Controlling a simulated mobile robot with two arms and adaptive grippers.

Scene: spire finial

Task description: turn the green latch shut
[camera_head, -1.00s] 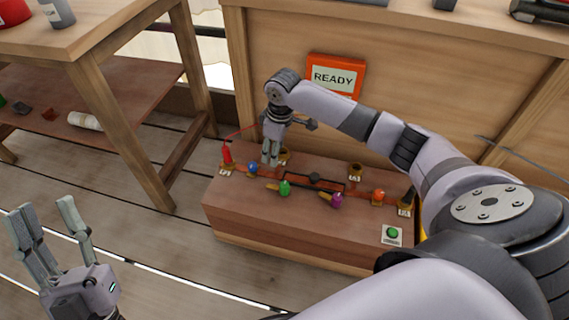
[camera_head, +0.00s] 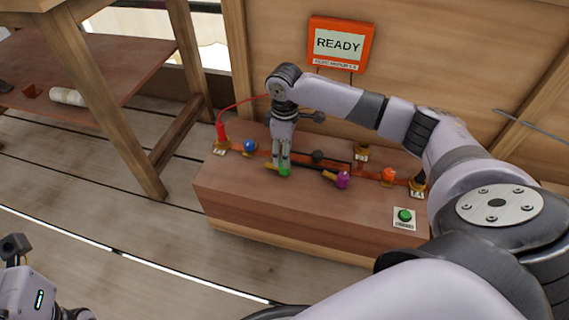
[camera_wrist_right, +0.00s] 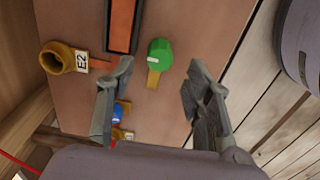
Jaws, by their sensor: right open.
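The green latch (camera_head: 285,171) sits on top of the brown wooden box, with a yellow tab (camera_head: 270,166) pointing left from it in the head view. My right gripper (camera_head: 284,168) points down over the latch and partly hides it. In the right wrist view the green knob (camera_wrist_right: 160,52) and its yellow tab show ahead of the open fingers (camera_wrist_right: 158,95), in the gap between them. I cannot tell whether a finger touches it. My left gripper (camera_head: 25,285) is partly cut off at the lower left, away from the box; its jaws do not show clearly.
On the box (camera_head: 290,203) are a blue knob (camera_head: 249,146), a purple latch (camera_head: 342,180), an orange knob (camera_head: 388,174), brass sockets and a green button (camera_head: 404,215). An orange sign (camera_head: 339,44) behind reads READY. A wooden table (camera_head: 100,90) stands at left.

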